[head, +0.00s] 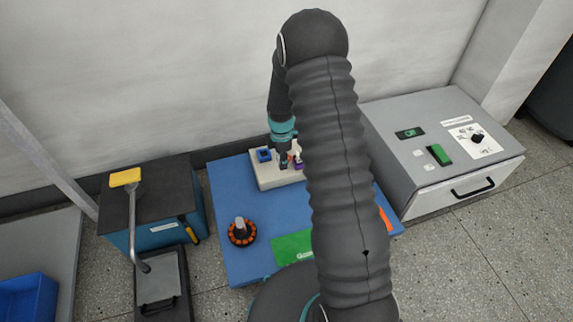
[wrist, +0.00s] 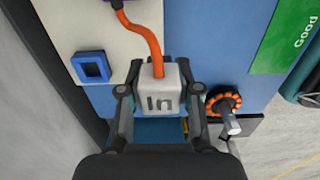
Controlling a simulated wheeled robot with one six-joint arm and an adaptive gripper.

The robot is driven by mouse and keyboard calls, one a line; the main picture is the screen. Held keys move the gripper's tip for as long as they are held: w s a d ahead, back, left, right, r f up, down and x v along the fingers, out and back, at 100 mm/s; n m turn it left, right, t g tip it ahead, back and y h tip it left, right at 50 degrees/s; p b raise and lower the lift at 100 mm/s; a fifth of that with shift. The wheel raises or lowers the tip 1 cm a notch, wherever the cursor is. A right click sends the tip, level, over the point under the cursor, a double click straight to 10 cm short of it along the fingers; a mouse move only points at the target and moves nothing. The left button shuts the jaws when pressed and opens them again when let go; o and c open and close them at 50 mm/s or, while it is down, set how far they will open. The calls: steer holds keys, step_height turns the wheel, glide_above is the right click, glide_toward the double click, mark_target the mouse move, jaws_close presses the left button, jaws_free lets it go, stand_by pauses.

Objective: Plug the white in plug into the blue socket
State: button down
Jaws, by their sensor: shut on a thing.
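The white plug (wrist: 160,98), marked "In", is between the fingers of my gripper (wrist: 160,90) in the wrist view. An orange cable (wrist: 150,38) runs from its far end to a purple part (wrist: 115,3) at the top edge. The blue socket (wrist: 91,67) is a square frame with a dark opening on the pale block (wrist: 70,20), to the left of and apart from the plug. In the head view the blue socket (head: 264,155) is just left of my gripper (head: 285,160). My arm hides part of the pale block there.
The block stands on a blue table (head: 235,190). An orange-and-black hub motor (head: 242,232) and a green label (head: 292,249) lie nearer. A grey control box (head: 440,140) stands right, a dark-topped blue cabinet (head: 160,205) left. The wall is close behind.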

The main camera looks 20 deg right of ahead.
glide_above(264, 155)
steer(key=shift+f+b, duration=0.85)
steer(key=shift+f, duration=0.65)
steer(key=shift+f, duration=0.15)
steer(key=shift+f+b, duration=0.4)
steer(key=shift+b, duration=0.05)
steer(key=shift+f, duration=0.15)
steer(key=shift+f+b, duration=0.3)
steer(key=shift+b, duration=0.05)
steer(key=shift+f, duration=0.1)
stand_by(0.4)
steer(key=shift+f, duration=0.15)
steer(key=shift+f+b, duration=0.2)
steer(key=shift+b, duration=0.15)
stand_by(0.5)
